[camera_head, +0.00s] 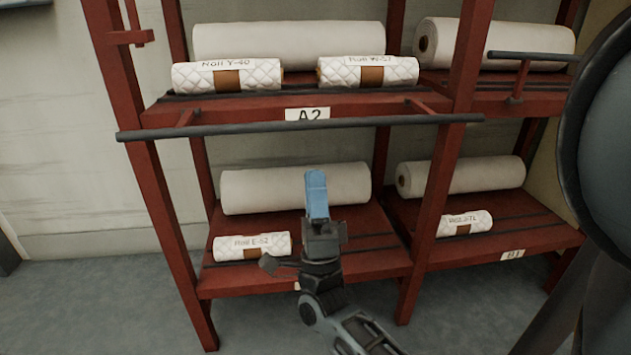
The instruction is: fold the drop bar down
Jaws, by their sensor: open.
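A long dark drop bar (300,128) runs across the front of the upper left shelf (260,110), which is labelled A2. Short red arms hold it out in front of the shelf edge, and it looks roughly level with the shelf board. Another dark bar (530,56) stands above the upper right shelf on a red bracket. My gripper (317,180) has blue fingers and is open and empty. It shows below the A2 bar in the picture, in front of the lower left shelf, apart from the bar. Its fingers partly hide the large roll behind.
Small quilted rolls Y-40 (227,76) and W-57 (367,71) lie on the A2 shelf before a large white roll (285,43). Roll E-52 (252,246) lies on the lower left shelf. Red uprights (455,120) flank the bays. Grey floor (100,310) is clear at left.

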